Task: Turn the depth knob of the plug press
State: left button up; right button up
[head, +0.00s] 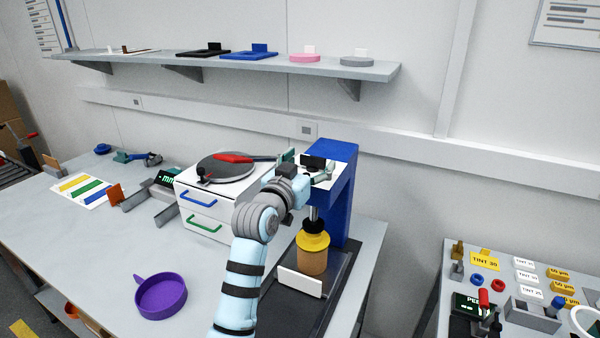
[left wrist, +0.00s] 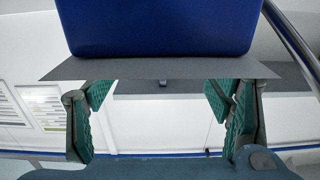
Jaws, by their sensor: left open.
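The plug press is a blue column (head: 340,205) with a blue head, standing on a dark base (head: 330,300). Under its ram is a tan jar with a yellow collar (head: 313,243). My left gripper (head: 306,167) is at the press head, open, with its fingers spread. A small black block (head: 313,160) shows between or just behind the fingers; I cannot tell whether it is the depth knob. In the left wrist view, the green-padded fingers (left wrist: 163,110) stand wide apart with nothing between them, and a blue block (left wrist: 160,28) fills the top. My right gripper is out of view.
A white drawer unit (head: 205,212) with a round grey top and red handle stands left of the press. A purple dish (head: 160,297) lies in front. A wall shelf (head: 130,62) runs above. A second table with tint cards (head: 486,262) stands right, across a gap.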

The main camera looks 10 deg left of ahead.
pick_arm(q)
jog(key=s+a, duration=0.1)
jog(key=s, duration=0.8)
jog(key=shift+s+a, duration=0.3)
jog(key=shift+a, duration=0.05)
